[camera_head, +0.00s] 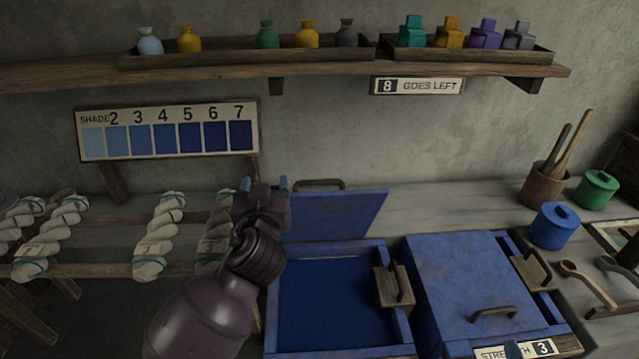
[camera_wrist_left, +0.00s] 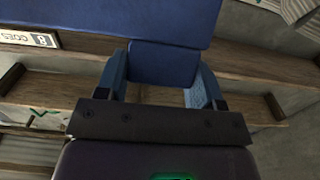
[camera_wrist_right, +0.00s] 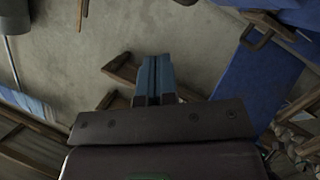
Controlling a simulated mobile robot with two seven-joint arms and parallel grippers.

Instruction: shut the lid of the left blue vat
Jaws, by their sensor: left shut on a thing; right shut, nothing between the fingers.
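The left blue vat (camera_head: 275,318) stands open, with dark blue liquid inside. Its lid (camera_head: 335,212) is raised at the back, tilted up, with its handle (camera_head: 320,184) at the top edge. My left gripper (camera_head: 264,184) is at the lid's left edge. In the left wrist view its fingers (camera_wrist_left: 160,72) are apart with a blue part of the lid (camera_wrist_left: 165,20) between them. My right gripper (camera_wrist_right: 155,77) is shut and empty; it is outside the head view.
The right blue vat (camera_head: 480,280) is closed, beside the left one. Yarn skeins (camera_head: 158,235) hang on a rack at left. A blue pot (camera_head: 554,226) and green pot (camera_head: 597,189) stand right. A shelf (camera_head: 330,64) runs above.

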